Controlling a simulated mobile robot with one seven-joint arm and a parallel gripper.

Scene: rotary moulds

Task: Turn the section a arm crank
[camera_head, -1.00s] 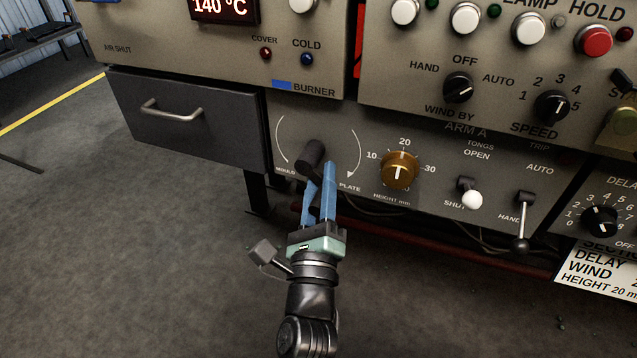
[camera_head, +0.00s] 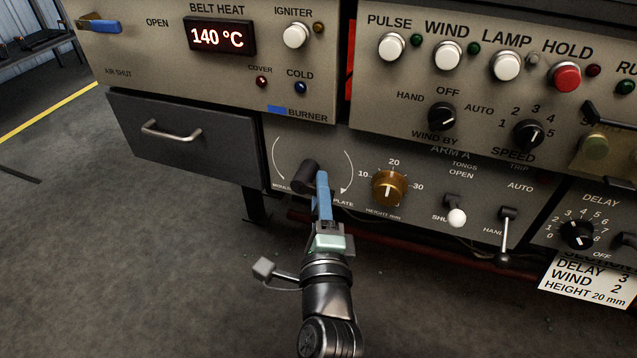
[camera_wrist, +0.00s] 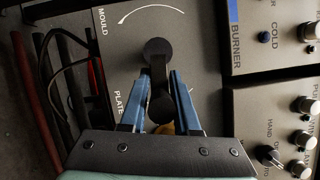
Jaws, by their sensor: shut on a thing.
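The section A arm crank (camera_head: 306,176) is a dark crank with round black ends on the grey ARM A panel, between two curved white arrows marked MOULD and PLATE. My gripper (camera_head: 321,176) has its two blue fingers at the crank, at its right side in the head view. In the wrist view the crank (camera_wrist: 158,50) runs down between the fingers (camera_wrist: 159,78), and my gripper is shut on it. The lower round end sits between the fingers, nearer the palm. The fingers hide part of the crank in the head view.
A brass height knob (camera_head: 389,188) is just right of the crank. Further right are a white-tipped tongs lever (camera_head: 456,217) and a trip lever (camera_head: 504,240). A drawer (camera_head: 190,145) with a metal handle is at left. Open floor lies below the panel.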

